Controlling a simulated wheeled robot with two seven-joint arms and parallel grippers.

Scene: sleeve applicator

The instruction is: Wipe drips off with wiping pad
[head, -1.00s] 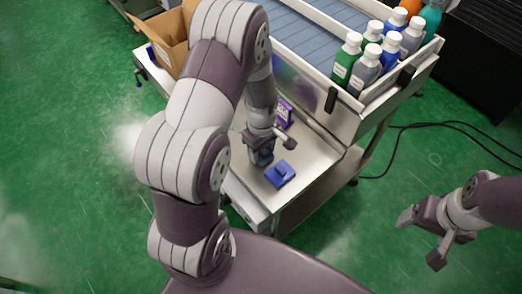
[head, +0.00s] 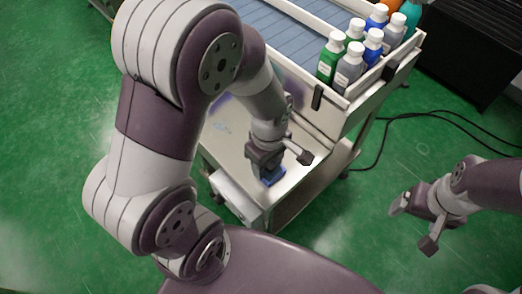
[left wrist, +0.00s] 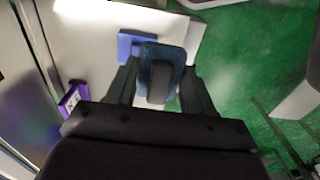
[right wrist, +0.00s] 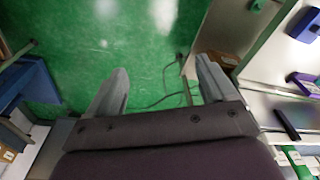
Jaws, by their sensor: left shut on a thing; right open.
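My left gripper (head: 265,163) is low over the near end of the metal cart top. In the left wrist view its fingers are shut on a dark blue wiping pad with a grey middle (left wrist: 162,70). A brighter blue block (left wrist: 135,42) lies on the cart just past the pad; I cannot tell whether they touch. In the head view blue (head: 272,178) shows right below the gripper, pad and block not separable. Faint bluish drips (head: 222,127) mark the cart top left of the gripper. My right gripper (head: 413,225) is open and empty, off to the right above the floor.
Several bottles (head: 348,65) stand in a rack at the back right of the cart. A small purple box (left wrist: 72,100) stands on the cart. A black cable (head: 420,118) lies on the green floor. My left arm hides much of the cart's left side.

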